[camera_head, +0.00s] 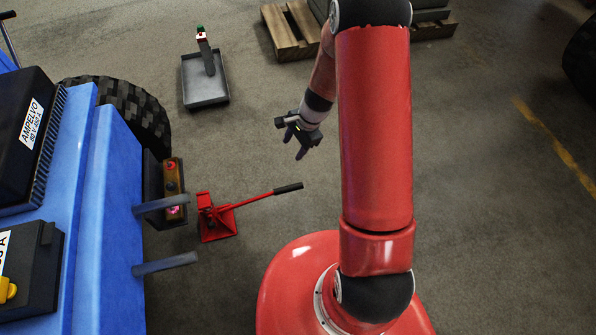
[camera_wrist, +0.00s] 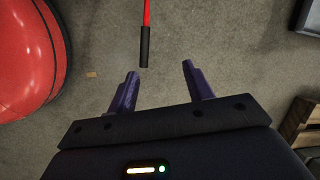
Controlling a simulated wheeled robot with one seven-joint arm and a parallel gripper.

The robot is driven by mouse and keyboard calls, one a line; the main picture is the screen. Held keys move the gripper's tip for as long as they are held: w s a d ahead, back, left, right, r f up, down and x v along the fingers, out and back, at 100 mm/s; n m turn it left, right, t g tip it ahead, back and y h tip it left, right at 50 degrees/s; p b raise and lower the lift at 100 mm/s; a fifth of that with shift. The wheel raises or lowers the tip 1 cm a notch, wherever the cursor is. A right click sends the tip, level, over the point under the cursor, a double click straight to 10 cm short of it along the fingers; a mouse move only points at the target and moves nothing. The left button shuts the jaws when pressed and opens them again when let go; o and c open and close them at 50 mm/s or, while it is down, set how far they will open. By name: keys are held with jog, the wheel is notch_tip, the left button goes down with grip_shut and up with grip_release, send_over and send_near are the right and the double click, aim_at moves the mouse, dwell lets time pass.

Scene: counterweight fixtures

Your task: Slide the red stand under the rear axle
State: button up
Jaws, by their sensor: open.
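The red stand (camera_head: 217,222) is on the floor just right of the blue vehicle (camera_head: 116,215). Its long red handle slants up and right to a black grip (camera_head: 288,188). My gripper (camera_head: 301,153) is above and slightly right of the grip in the head view, apart from it. In the wrist view, my open, empty gripper (camera_wrist: 160,85) has the black grip (camera_wrist: 145,45) just beyond its fingertips, between them and nearer the left one. The stand's body is out of the wrist view. The rear axle cannot be made out; a black tyre (camera_head: 128,112) shows at the vehicle's upper corner.
Two grey bars (camera_head: 165,264) stick out from the vehicle beside the stand. A grey tray (camera_head: 206,82) with an upright tool stands at the upper left. A wooden pallet (camera_head: 288,36) is at the back.

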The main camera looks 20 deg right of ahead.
aim_at(291, 186)
jog(key=f+m, duration=0.1)
jog(key=f, duration=0.3)
jog(key=s+f+m, duration=0.1)
jog(key=f, duration=0.4)
jog(key=s+f+m+g, duration=0.1)
jog(key=f, duration=0.3)
jog(key=shift+d+f+m, duration=0.35)
jog(key=shift+f+m, duration=0.05)
jog(key=b+x, duration=0.6)
jog(key=x, duration=0.2)
jog(key=shift+a+f+b, duration=0.25)
jog(key=shift+b, duration=0.1)
grip_shut()
